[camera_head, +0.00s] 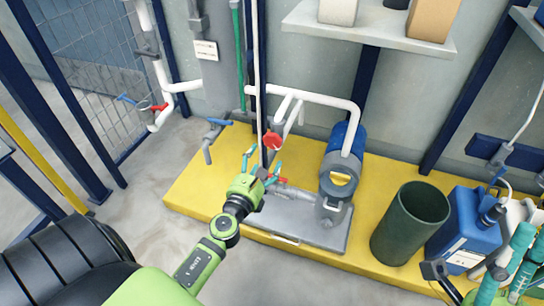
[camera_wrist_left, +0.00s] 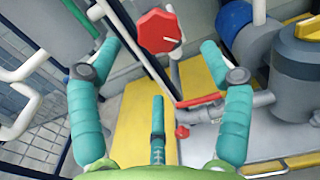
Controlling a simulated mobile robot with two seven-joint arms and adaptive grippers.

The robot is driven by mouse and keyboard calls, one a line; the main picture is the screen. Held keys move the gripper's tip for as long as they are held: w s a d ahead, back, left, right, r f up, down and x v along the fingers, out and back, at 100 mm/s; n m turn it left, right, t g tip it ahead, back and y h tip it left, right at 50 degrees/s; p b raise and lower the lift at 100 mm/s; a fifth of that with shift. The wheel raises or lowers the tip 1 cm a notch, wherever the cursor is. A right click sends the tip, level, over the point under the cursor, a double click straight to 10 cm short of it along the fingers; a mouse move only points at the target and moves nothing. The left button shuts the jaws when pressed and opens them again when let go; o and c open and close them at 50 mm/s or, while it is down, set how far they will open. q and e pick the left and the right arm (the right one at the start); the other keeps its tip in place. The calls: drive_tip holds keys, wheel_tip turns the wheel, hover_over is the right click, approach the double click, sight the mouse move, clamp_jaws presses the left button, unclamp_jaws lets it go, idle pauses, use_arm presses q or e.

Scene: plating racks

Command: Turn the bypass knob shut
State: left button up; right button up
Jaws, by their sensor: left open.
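My right gripper (camera_head: 508,265) is partly in view at the lower right.
A blue and grey pump (camera_head: 334,199) stands right of my left gripper on the yellow platform (camera_head: 196,185). A small red knob (camera_wrist_left: 182,132) sits near a pipe below. A dark green bin (camera_head: 408,224) and blue canister (camera_head: 466,226) stand right. White pipes are close to the fingers.

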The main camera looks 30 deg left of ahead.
sight(271, 143)
use_arm(q)
drive_tip(key=x, duration=0.7)
drive_tip(key=shift+r, duration=0.1)
drive_tip(key=shift+c, duration=0.5)
drive_tip(key=shift+d, duration=0.1)
drive_tip(key=c, duration=1.1)
